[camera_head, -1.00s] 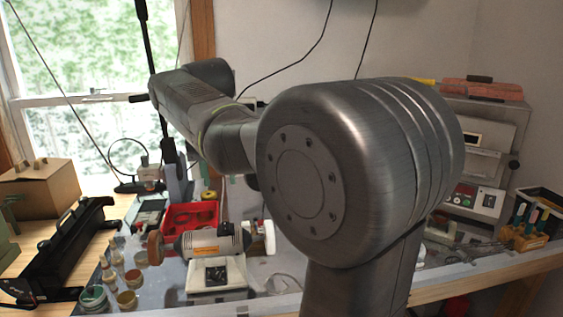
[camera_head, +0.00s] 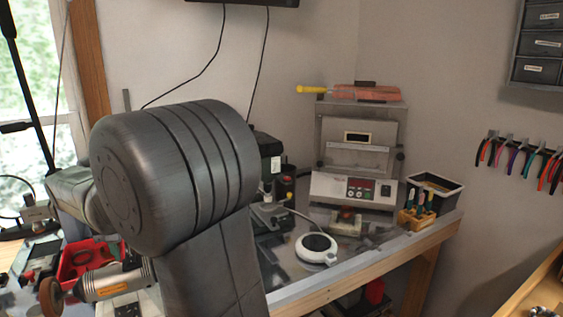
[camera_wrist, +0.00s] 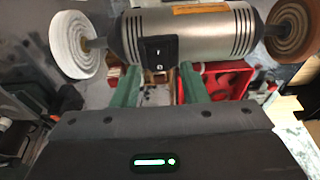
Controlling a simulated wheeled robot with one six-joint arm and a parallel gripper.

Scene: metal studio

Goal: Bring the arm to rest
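My arm fills the left middle of the head view, and its end is hidden there behind its own links. In the wrist view my gripper (camera_wrist: 160,86) shows two green fingers spread apart, with nothing held between them. Just past the fingertips is a silver bench polisher (camera_wrist: 195,38) with a white wheel on the left and a brown wheel on the right. I cannot tell whether the fingers touch it. The polisher (camera_head: 115,284) also shows at lower left in the head view, partly behind my arm.
A red tray (camera_head: 78,262) lies behind the polisher. On the workbench (camera_head: 345,272) to the right are a round white device (camera_head: 316,249), a grey furnace-like machine (camera_head: 358,150), a black bin (camera_head: 436,190) and a tool holder (camera_head: 415,219). Pliers (camera_head: 520,160) hang on the right wall.

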